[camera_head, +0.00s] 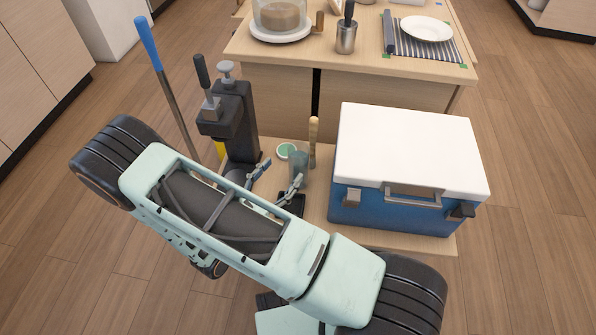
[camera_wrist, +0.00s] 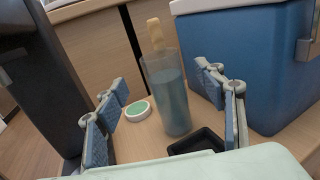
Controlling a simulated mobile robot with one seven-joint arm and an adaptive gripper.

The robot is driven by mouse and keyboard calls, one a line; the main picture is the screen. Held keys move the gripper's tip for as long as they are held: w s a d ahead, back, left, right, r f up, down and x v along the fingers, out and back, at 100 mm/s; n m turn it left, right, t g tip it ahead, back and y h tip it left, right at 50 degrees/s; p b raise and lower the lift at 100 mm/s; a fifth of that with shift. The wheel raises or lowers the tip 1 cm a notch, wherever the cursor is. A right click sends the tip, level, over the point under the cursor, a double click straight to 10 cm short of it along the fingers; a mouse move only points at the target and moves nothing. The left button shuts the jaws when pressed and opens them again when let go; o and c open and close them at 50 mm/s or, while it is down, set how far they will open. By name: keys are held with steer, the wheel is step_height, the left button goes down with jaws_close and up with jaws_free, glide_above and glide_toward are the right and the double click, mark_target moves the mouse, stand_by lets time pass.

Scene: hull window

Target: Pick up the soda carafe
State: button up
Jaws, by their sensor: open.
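The soda carafe (camera_wrist: 170,100) looks like a tall, see-through cylinder with blue-grey contents. It stands upright on the low wooden surface, and in the head view it shows small and pale (camera_head: 299,162), partly behind a finger of mine. My gripper (camera_wrist: 162,86) is open and empty, with one finger on each side of the carafe in the wrist view. The carafe is closer to the right finger, and no contact shows. In the head view my gripper (camera_head: 279,177) is just in front of the carafe, with my arm hiding part of it.
A blue cooler with a white lid (camera_head: 408,155) stands close on the right. A dark soda machine (camera_head: 230,120) stands on the left.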

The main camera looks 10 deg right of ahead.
mark_target(293, 158)
steer(key=b+x, duration=0.2)
steer(key=x, duration=0.7)
steer(key=shift+c, duration=0.4)
jaws_close()
